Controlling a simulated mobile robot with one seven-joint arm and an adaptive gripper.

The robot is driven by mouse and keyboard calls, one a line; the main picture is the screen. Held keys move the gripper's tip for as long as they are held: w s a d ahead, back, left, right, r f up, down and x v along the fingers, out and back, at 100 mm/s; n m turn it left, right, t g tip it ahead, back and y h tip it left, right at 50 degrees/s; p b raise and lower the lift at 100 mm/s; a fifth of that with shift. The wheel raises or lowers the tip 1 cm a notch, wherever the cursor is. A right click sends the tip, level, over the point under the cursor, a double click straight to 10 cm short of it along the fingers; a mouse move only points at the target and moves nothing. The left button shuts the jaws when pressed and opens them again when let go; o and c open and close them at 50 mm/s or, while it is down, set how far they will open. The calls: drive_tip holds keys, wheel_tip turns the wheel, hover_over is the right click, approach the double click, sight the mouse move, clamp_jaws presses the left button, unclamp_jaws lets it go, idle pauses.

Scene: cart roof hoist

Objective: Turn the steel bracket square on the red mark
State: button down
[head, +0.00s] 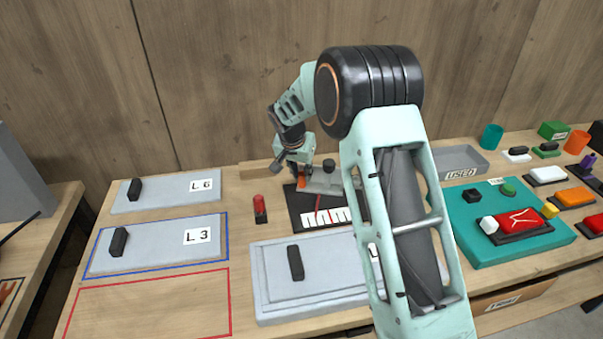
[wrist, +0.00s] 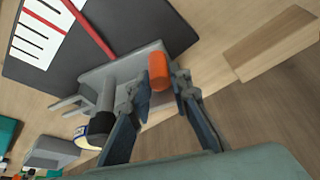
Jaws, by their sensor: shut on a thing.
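The grey steel bracket (head: 325,183) lies on a black mat (head: 297,212) by its far edge; it also shows in the wrist view (wrist: 128,72). A red line (wrist: 91,31) on the mat runs up to the bracket's edge; it shows in the head view too (head: 318,203). The bracket looks a little off square to the line; the exact angle is hard to tell. An orange grip (wrist: 159,72) stands up at the bracket's end. My gripper (wrist: 166,84) is shut on this grip. In the head view my gripper (head: 301,174) partly hides it.
A grey post with a dark cap (wrist: 97,130) stands close beside the fingers. A white scale (head: 326,217) lies on the mat. A red-topped peg (head: 260,207) stands left of the mat. A lidded grey tray (head: 268,298) lies in front. A wooden block (wrist: 270,45) is nearby.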

drive_tip(key=shift+s+d, duration=0.1)
drive_tip(key=shift+s+f+n+y+b, duration=0.15)
drive_tip(key=shift+s+n+y+b, duration=0.15)
drive_tip(key=shift+n+b, duration=0.4)
drive_tip(key=shift+s+d+n+y, duration=0.15)
drive_tip(key=shift+s+n+y, duration=0.35)
drive_tip(key=shift+n, duration=0.6)
drive_tip(key=shift+s, duration=0.1)
drive_tip(key=c, duration=1.8)
unclamp_jaws()
drive_tip(key=shift+o, duration=0.2)
drive_tip(key=shift+r, duration=0.2)
drive_tip(key=v, duration=1.2)
